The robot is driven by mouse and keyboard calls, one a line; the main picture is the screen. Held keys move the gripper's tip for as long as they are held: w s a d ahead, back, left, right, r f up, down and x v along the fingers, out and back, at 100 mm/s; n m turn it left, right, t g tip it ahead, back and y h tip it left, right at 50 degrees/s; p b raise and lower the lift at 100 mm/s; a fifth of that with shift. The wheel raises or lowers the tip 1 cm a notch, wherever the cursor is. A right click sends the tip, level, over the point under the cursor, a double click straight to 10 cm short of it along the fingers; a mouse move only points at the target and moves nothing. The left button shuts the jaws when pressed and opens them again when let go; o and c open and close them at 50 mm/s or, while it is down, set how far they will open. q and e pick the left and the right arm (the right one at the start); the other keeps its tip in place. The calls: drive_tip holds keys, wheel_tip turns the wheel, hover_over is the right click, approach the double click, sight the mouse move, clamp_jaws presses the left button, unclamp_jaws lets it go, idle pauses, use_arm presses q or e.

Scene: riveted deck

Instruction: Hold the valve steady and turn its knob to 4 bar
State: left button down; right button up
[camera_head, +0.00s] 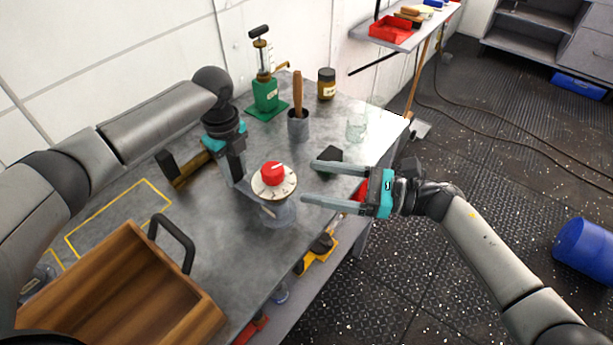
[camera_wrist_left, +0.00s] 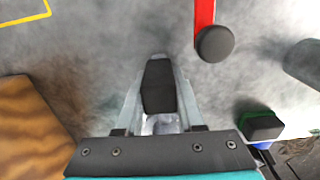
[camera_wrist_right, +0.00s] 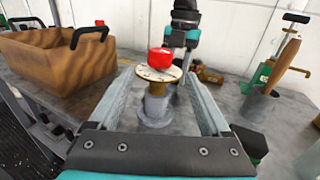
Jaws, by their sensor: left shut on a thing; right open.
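The valve is a grey body (camera_head: 277,212) topped by a pale round dial and a red knob (camera_head: 273,174). It stands upright on the grey bench, and the dial marks are too small to read. My left gripper (camera_head: 236,178) reaches down at the valve's left side. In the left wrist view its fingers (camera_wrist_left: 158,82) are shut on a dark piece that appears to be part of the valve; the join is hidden. My right gripper (camera_head: 308,182) is open and empty, right of the valve. In the right wrist view the red knob (camera_wrist_right: 161,58) sits beyond and between its fingertips.
A wooden box (camera_head: 130,285) with a black handle stands front left. A green pump (camera_head: 266,93), a cup with a wooden handle (camera_head: 298,122), a jar (camera_head: 326,84) and a glass (camera_head: 356,125) stand behind. A dark block (camera_head: 329,154) lies by my right gripper.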

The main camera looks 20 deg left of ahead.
use_arm(q)
drive_tip(key=shift+c, duration=2.2)
unclamp_jaws()
drive_tip(key=shift+r, duration=0.1)
